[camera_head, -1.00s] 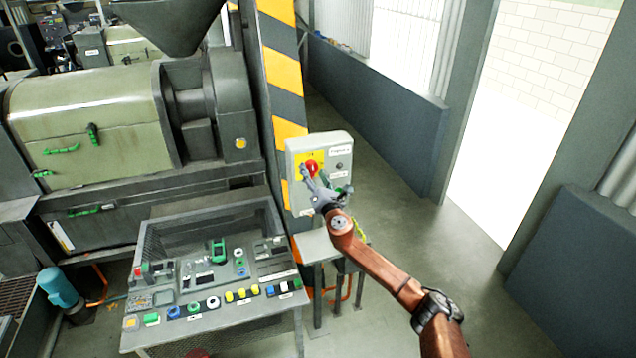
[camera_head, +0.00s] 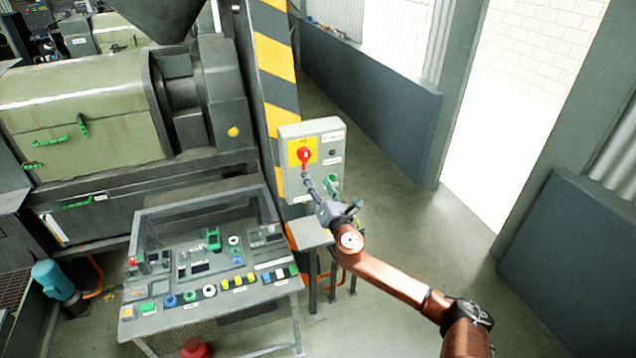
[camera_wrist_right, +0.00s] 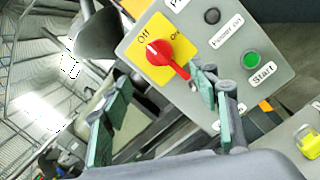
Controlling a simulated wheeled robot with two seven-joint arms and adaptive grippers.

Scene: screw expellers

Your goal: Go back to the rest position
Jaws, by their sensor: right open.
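My right gripper (camera_head: 331,181) is open and empty in front of the lower part of a grey control box on the striped post. In the right wrist view its two green-padded fingers (camera_wrist_right: 165,108) stand wide apart. The box carries a red rotary switch (camera_head: 304,156) on a yellow plate, just above the fingers. In the right wrist view the red switch (camera_wrist_right: 163,57) shows between "Off" and "On" marks, its handle pointing towards the lower right. A green Start button (camera_wrist_right: 251,60) is beside it. My left gripper is not in view.
A sloped control desk (camera_head: 215,300) with several coloured buttons stands left of my right arm. A green-grey expeller machine (camera_head: 85,115) is behind it. A small grey stand (camera_head: 311,236) is below the box. Open floor (camera_head: 415,235) lies to the right.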

